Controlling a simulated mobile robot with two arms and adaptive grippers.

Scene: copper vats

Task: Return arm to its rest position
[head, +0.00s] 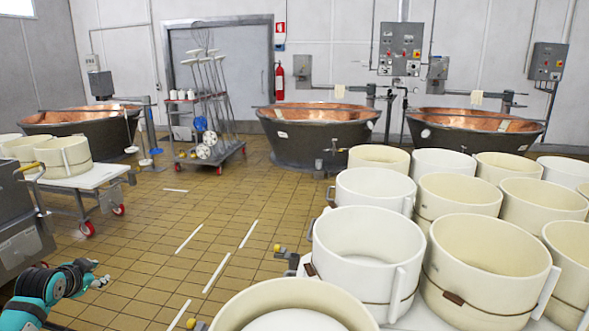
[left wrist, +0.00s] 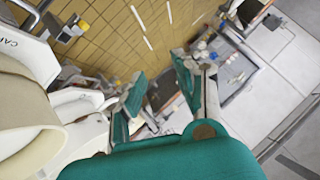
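My left arm (head: 42,297), teal with a black section, reaches in at the lower left of the head view. Its gripper (head: 98,281) is small there, above the tiled floor and apart from everything around it. In the left wrist view, the left gripper (left wrist: 156,82) has its two teal fingers spread apart with nothing between them. My right arm and right gripper are not seen in either view.
Large white tubs (head: 366,250) crowd the right side. Copper vats (head: 318,128) line the back wall. A white table with tubs (head: 84,178) stands at left, near a tool cart (head: 208,150). The tiled floor (head: 160,230) between is mostly clear.

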